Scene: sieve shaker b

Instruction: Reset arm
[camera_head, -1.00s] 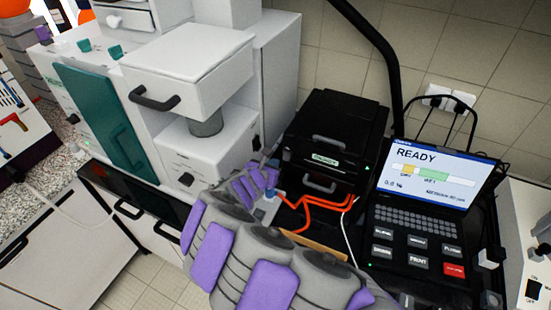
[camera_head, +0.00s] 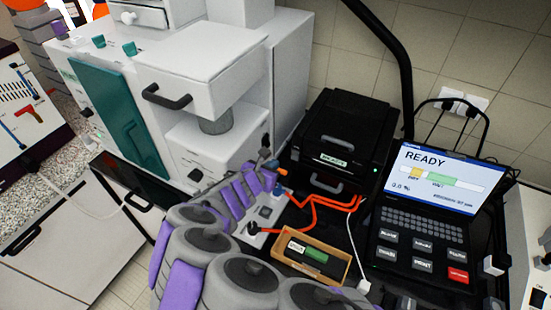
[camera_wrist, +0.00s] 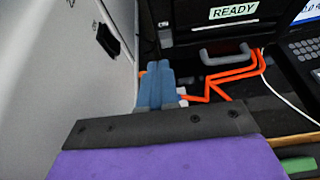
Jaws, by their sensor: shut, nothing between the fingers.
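My arm, grey with purple pads, reaches in from the bottom of the head view toward the bench. My gripper (camera_wrist: 157,85) shows in the wrist view as two blue-grey fingers side by side, shut with nothing held. In the head view its tip (camera_head: 272,164) is small and partly hidden by the arm, between the white machine (camera_head: 195,60) and the black box (camera_head: 335,140). The fingers point toward the front of the black box and the orange cables (camera_wrist: 225,78). I cannot tell whether they touch anything.
A wooden tray (camera_head: 343,272) holds a green-and-white item (camera_head: 316,255) beside my arm. A console (camera_head: 420,225) reading READY stands at right, with a white cable near it. A light panel with black buttons lies beside my arm. The white machine's drawer handle (camera_head: 167,97) juts out.

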